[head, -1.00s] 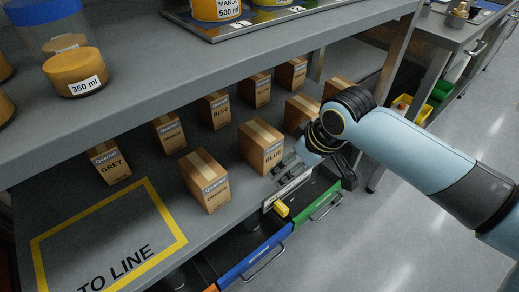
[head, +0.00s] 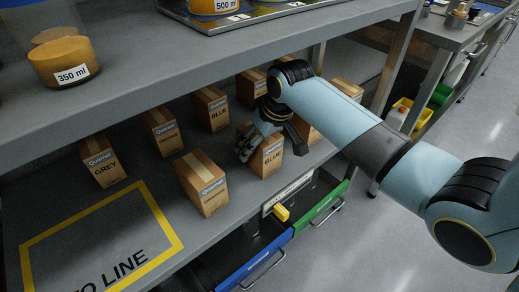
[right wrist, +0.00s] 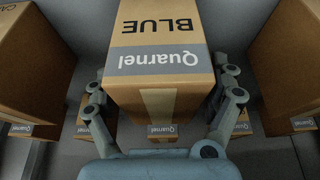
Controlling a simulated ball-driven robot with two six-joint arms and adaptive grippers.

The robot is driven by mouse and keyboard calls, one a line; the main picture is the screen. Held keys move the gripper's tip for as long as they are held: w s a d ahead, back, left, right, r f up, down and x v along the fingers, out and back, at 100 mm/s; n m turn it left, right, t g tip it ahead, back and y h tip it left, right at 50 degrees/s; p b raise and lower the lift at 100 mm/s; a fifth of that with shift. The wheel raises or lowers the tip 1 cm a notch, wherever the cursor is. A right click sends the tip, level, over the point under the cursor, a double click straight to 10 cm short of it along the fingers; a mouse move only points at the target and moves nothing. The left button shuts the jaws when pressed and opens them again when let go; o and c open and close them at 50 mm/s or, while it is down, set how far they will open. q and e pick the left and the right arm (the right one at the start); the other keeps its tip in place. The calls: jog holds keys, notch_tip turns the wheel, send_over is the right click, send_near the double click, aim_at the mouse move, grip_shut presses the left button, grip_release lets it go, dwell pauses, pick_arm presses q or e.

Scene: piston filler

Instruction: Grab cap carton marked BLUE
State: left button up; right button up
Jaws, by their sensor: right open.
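A brown carton marked BLUE (head: 267,160) with a grey Quarnel band stands in the front row on the lower shelf. It fills the middle of the right wrist view (right wrist: 165,95), its lettering upside down there. My right gripper (head: 270,137) is open above this carton, pointing down. In the right wrist view its fingers (right wrist: 163,88) are spread on the carton's left and right sides, with small gaps; I cannot tell of any contact. A second carton marked BLUE (head: 211,109) stands in the row behind. My left gripper is not in view.
Similar cartons stand close by: one to the left (head: 203,184), a GREY one (head: 102,161), and others partly behind my right arm. The upper shelf (head: 150,100) overhangs them. A yellow-bordered area (head: 165,228) on the lower shelf is bare. Drawers (head: 255,262) lie below the front edge.

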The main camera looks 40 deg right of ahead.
jog(key=shift+c, duration=0.5)
jog(key=c, duration=1.2)
jog(key=shift+r, duration=0.1)
